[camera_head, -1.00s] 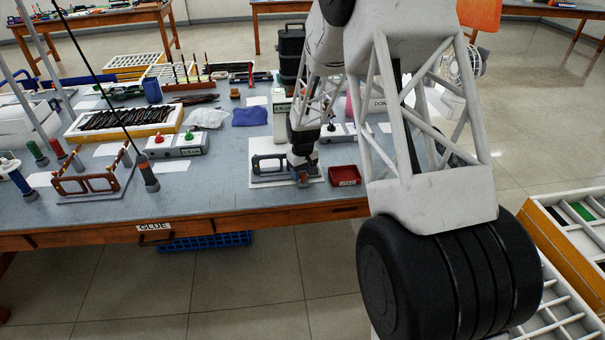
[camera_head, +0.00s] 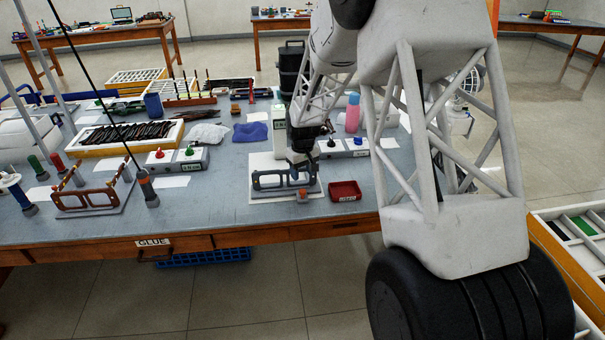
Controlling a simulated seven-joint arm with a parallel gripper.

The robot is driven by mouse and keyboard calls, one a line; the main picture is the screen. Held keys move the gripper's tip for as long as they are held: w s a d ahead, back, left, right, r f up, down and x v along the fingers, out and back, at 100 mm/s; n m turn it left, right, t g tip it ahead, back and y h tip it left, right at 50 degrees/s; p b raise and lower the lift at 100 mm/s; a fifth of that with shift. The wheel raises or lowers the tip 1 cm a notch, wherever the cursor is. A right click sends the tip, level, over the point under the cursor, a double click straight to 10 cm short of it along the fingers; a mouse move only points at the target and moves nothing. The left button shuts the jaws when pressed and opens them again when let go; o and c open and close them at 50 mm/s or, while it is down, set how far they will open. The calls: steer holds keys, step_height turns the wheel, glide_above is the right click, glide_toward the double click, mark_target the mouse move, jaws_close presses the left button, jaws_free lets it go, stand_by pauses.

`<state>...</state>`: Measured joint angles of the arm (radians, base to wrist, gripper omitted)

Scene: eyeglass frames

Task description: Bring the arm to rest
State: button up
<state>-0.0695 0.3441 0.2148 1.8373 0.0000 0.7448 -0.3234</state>
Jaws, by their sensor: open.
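My gripper (camera_head: 296,172) points down above the right part of a dark eyeglass frame (camera_head: 268,181) in a fixture on a white sheet (camera_head: 257,160). Its jaws are small in this view but open, with nothing seen between them. A small orange piece (camera_head: 303,195) shows at the fixture's front right, just below my gripper. My arm reaches in from the upper right and hides part of the table behind it.
A red tray (camera_head: 345,191) sits just right of the fixture. A grey box with red and green buttons (camera_head: 177,160) and a brown frame in a fixture (camera_head: 90,200) stand to the left. A pink bottle (camera_head: 352,115) and a second button box (camera_head: 343,147) are close behind my gripper.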

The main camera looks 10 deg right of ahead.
steer(key=s+d+r+m+t, duration=0.1)
steer(key=s+d+r, duration=0.1)
steer(key=s+r, duration=0.85)
steer(key=s+d+r+m, duration=0.1)
steer(key=s+d+r, duration=0.1)
steer(key=s+r, duration=0.9)
steer(key=s+d+r+m+t, duration=0.1)
steer(key=s+d+r+m, duration=0.1)
steer(key=s, duration=2.6)
steer(key=shift+r+m+t, duration=0.2)
steer(key=shift+m+t, duration=0.1)
steer(key=shift+m, duration=0.1)
